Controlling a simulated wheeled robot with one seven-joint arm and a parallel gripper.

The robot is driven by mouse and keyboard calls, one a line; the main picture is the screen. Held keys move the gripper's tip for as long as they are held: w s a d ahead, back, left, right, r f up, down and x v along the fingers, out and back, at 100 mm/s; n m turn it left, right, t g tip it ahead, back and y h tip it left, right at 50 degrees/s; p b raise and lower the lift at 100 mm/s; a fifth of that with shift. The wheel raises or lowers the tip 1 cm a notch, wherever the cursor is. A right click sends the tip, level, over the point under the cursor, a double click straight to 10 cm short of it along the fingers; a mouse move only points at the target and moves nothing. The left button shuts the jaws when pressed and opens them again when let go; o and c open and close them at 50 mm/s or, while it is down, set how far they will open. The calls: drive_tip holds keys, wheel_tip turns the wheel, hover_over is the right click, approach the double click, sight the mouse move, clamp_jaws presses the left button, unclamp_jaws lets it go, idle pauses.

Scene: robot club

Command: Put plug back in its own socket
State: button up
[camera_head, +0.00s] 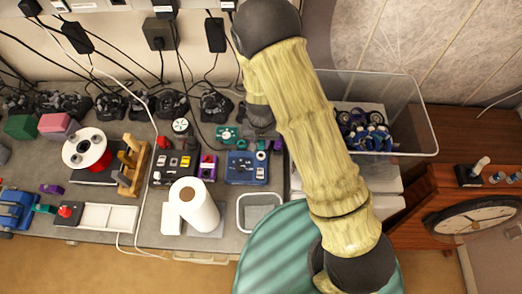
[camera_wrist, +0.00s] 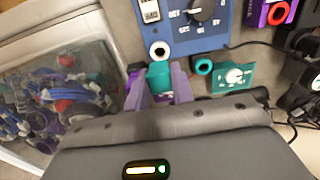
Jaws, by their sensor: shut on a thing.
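My gripper (camera_wrist: 156,80) has purple fingers and is shut on a teal plug (camera_wrist: 160,74) in the wrist view. In the head view the gripper (camera_head: 269,145) is at the bench's right part, mostly hidden under my arm. A teal module (camera_wrist: 234,78) with a white dial lies right of the plug in the wrist view. A teal ring socket (camera_wrist: 203,66) is at its left end, apart from the plug. The module (camera_head: 228,134) also shows in the head view. The plug's lower end is hidden.
A blue meter (camera_wrist: 196,22) with a white-rimmed socket (camera_wrist: 160,50) lies beyond the plug. A purple box with a red ring socket (camera_wrist: 278,13) is at upper right. A clear bin (camera_head: 410,153) stands right. Cables and black controllers (camera_head: 214,106) line the back.

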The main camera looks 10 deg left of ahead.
drive_tip(key=shift+o, duration=0.9)
drive_tip(key=shift+c, duration=0.7)
drive_tip(key=shift+w+a+r, duration=0.15)
drive_tip(key=shift+w+a, duration=0.15)
drive_tip(key=shift+a, duration=0.1)
drive_tip(key=w+a+p, duration=0.3)
drive_tip(key=w+a, duration=0.1)
drive_tip(key=a, duration=0.3)
drive_tip(key=shift+r, duration=0.25)
drive_tip(key=shift+f, duration=0.1)
drive_tip(key=shift+f+b, duration=1.7)
drive_tip(key=shift+f, duration=0.9)
